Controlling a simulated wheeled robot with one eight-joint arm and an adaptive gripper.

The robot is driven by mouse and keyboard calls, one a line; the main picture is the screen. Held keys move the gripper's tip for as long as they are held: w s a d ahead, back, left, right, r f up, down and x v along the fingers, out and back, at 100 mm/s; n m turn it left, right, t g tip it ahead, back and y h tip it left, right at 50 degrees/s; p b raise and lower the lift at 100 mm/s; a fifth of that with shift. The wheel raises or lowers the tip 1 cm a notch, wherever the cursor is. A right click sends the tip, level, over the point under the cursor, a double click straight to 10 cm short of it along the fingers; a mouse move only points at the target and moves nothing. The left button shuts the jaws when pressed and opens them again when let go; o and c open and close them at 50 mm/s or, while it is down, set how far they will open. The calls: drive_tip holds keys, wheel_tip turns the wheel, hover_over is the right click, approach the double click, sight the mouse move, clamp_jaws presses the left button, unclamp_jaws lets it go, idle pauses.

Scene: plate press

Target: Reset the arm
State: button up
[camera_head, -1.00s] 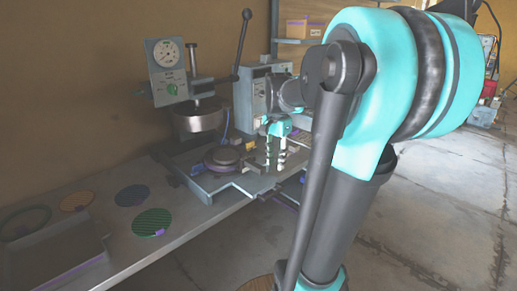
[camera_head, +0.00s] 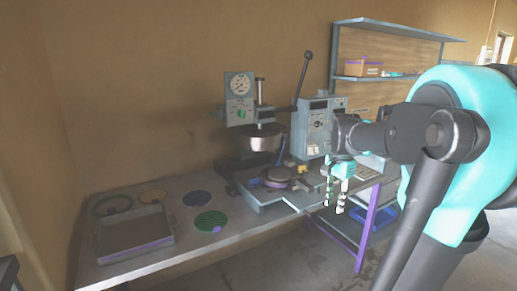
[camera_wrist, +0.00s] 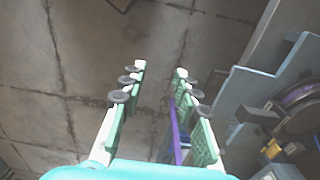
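My gripper (camera_head: 334,196) hangs pointing down just in front of the table's front edge, right of the press plate. In the wrist view my gripper (camera_wrist: 159,75) has its two fingers apart with nothing between them, and the concrete floor shows below. My arm reaches in from the right of the head view. The press (camera_head: 262,138) stands on the table with a round dial gauge and a dark lever. A round plate (camera_head: 277,175) sits on its lower bed.
The table (camera_head: 150,262) carries a grey tray (camera_head: 166,239) and several flat discs, among them a green one (camera_head: 210,221) and a dark blue one (camera_head: 197,198). A control box (camera_head: 318,125) and shelf (camera_head: 385,78) stand behind. A blue bin (camera_head: 381,216) sits below right.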

drive_tip(key=s+a+f+n+t, duration=0.2)
drive_tip(key=s+f+n, duration=0.4)
drive_tip(key=f, duration=0.3)
drive_tip(key=s+a+f+n+t, duration=0.2)
drive_tip(key=s+f+n, duration=0.4)
drive_tip(key=f, duration=0.3)
drive_tip(key=shift+a+f, duration=0.2)
drive_tip(key=shift+a, duration=0.45)
drive_tip(key=shift+s, duration=0.1)
idle(0.7)
